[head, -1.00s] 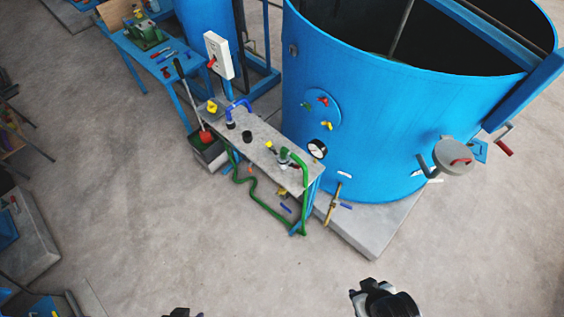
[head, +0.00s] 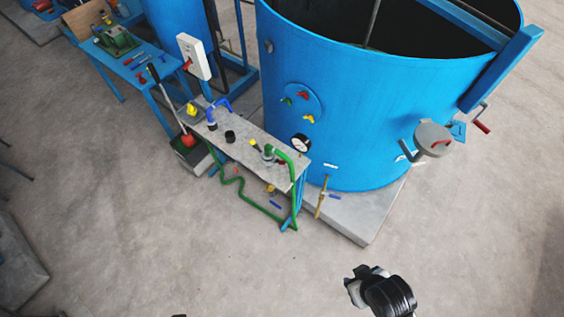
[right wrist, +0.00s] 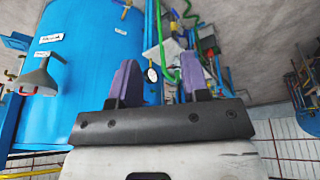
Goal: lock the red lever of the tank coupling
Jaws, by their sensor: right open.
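The big blue tank (head: 350,110) stands at the top right in the head view. A round blue plate on its side bears a small red lever-like piece (head: 302,94), with green and yellow pieces beside it. I cannot tell whether the red piece is locked. My right gripper (head: 356,285) is low in the head view, well apart from the tank and over bare floor. Its two purple fingers stand apart and empty in the right wrist view (right wrist: 160,85). Only a dark sliver, perhaps my left gripper, shows at the bottom edge of the head view.
A grey bench (head: 240,140) with a green hose (head: 240,190) and a gauge (head: 301,142) stands before the tank. A grey funnel-like part (head: 432,138) with a red handle sticks out at the tank's right. The floor in front is clear.

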